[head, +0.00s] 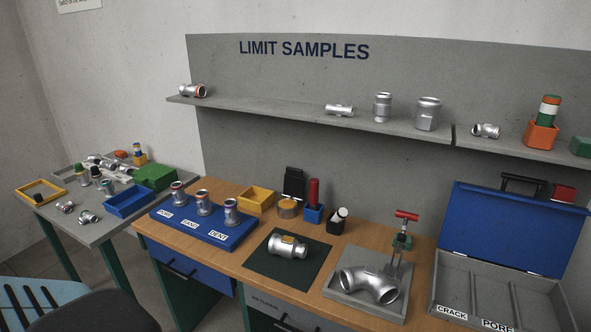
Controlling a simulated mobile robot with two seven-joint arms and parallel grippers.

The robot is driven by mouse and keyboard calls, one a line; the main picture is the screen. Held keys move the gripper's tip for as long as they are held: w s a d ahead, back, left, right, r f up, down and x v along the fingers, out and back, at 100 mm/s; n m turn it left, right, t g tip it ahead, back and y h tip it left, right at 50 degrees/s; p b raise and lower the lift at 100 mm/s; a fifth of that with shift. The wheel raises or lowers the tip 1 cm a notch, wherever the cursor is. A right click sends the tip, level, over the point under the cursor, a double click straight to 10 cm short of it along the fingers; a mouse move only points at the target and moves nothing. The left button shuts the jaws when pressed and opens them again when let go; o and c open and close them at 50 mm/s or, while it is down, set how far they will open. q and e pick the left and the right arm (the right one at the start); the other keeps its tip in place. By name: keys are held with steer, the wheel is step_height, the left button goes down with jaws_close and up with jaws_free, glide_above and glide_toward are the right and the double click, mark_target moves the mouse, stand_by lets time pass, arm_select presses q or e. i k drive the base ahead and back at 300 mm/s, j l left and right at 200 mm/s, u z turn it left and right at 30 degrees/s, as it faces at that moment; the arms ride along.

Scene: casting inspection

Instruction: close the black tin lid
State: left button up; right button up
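A black upright panel with a small tab on top (293,183) stands at the back of the wooden bench, below the limit samples board. It looks like a raised black tin lid, but I cannot be sure. A low round tan-topped item (287,208) stands in front of it and covers its lower part, so I cannot see a tin body clearly. Neither of my grippers shows in the head view.
A yellow bin (256,199) stands left of the black panel; a blue holder with a red-handled tool (314,213) stands right. A dark mat (263,262) with a metal fitting lies in front. An open blue-lidded case (514,230) stands at the right.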

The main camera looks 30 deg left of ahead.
mark_target(294, 180)
steer(key=j+z, duration=0.2)
steer(key=j, duration=0.35)
steer(key=j+z, duration=0.2)
steer(key=j, duration=0.3)
steer(key=k+j+z, duration=0.1)
steer(key=j+z, duration=0.15)
steer(key=j, duration=0.3)
steer(key=k+j+z, duration=0.2)
steer(key=j, duration=0.3)
steer(key=j+z, duration=0.2)
steer(key=j, duration=0.3)
